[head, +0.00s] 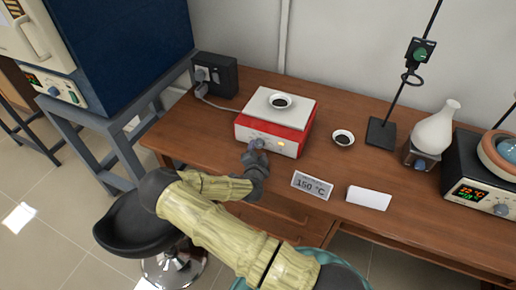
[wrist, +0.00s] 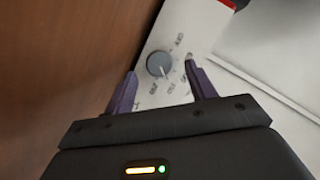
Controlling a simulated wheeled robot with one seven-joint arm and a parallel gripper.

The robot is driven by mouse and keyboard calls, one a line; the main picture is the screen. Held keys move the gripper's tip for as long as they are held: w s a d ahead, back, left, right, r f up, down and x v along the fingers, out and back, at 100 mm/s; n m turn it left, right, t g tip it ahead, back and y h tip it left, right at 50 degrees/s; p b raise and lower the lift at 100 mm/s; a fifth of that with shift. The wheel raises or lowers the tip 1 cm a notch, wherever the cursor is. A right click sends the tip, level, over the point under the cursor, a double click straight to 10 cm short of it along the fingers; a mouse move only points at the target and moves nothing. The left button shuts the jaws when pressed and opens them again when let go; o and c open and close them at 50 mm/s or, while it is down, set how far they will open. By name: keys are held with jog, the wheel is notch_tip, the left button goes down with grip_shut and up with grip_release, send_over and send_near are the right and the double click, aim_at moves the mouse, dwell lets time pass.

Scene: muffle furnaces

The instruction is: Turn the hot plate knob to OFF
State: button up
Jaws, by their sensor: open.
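The hot plate (head: 272,125) is a red and white box with a pale top, on the wooden bench in the head view. A small dark-filled white dish (head: 280,101) sits on its top. Its front panel (wrist: 180,50) shows close up in the wrist view, with a round grey knob (wrist: 159,64) and small markings around it, too blurred to read. My gripper (wrist: 163,90) is open, with its two purple-grey fingers on either side of the knob's lower area. The knob appears just beyond the fingertips, and I cannot tell whether they touch it. In the head view my gripper (head: 256,150) is at the hot plate's front and hides the knob.
A "150 °C" sign (head: 312,185) and a blank white card (head: 369,198) stand at the bench front. Another small dish (head: 343,138) is right of the hot plate. A black power box (head: 215,75) stands behind left. A stool (head: 150,222) is below the bench.

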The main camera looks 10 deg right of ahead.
jog(key=shift+x, duration=0.9)
jog(key=c, duration=1)
